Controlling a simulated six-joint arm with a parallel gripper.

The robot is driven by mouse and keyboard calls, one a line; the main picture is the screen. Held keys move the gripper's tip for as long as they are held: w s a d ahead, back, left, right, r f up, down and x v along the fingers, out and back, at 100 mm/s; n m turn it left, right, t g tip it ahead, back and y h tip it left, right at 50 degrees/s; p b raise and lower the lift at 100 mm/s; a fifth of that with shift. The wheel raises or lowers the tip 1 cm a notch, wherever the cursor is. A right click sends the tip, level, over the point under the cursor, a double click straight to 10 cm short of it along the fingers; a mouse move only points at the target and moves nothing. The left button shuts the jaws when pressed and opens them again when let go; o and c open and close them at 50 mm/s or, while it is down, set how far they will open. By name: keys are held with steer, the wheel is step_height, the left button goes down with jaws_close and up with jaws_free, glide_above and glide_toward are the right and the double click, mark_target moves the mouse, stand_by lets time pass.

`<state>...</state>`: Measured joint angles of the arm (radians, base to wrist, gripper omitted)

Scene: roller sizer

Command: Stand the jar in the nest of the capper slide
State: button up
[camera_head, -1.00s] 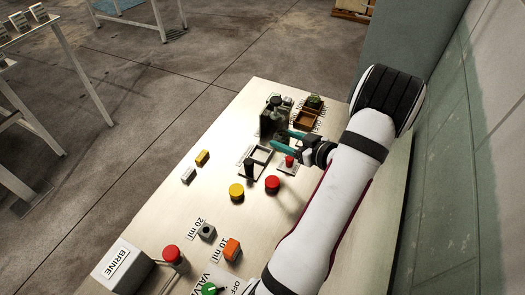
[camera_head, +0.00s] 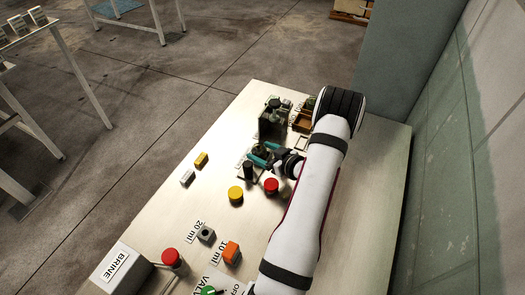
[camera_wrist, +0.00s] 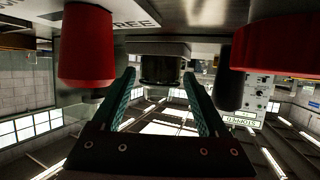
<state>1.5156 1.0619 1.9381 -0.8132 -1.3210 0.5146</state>
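My gripper (camera_head: 261,154) has two teal fingers, spread apart at the capper slide (camera_head: 240,163), low over the table. In the wrist view a dark round thing (camera_wrist: 160,70), which looks like the jar, is between the fingertips (camera_wrist: 159,76). It is upright against a grey block (camera_wrist: 158,48), perhaps the nest. Whether the fingers touch it, and whether it is seated, I cannot tell. In the head view the gripper hides most of this spot. The capper (camera_head: 271,120) stands just behind.
A black post (camera_head: 248,171) stands close left of the fingers. A red button (camera_head: 271,187) and a yellow button (camera_head: 235,194) are in front. A red knob (camera_wrist: 86,45) is close beside the fingers in the wrist view. A brown tray (camera_head: 302,124) is behind.

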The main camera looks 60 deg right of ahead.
steer(key=shift+o, duration=0.6)
steer(key=shift+r, duration=0.1)
steer(key=v, duration=1.2)
steer(key=shift+r, duration=0.1)
steer(key=w+r+g+h, duration=0.1)
steer(key=w+r+g, duration=0.5)
steer(key=w, duration=0.5)
steer(key=w+a+r+m+g+y, duration=0.1)
steer(key=w+a+r, duration=0.15)
steer(key=a, duration=0.45)
steer(key=w+a+r+m+g, duration=0.1)
steer(key=a+r+g, duration=0.15)
steer(key=a, duration=0.45)
steer(key=s+a+r+g+y, duration=0.1)
steer(key=s+a, duration=0.5)
steer(key=a, duration=0.8)
steer(key=s+a+r+g+y, duration=0.2)
steer(key=s+a+y, duration=0.3)
steer(key=a, duration=0.8)
steer(key=shift+s+a+r+n+y, duration=0.4)
steer(key=shift+s, duration=0.35)
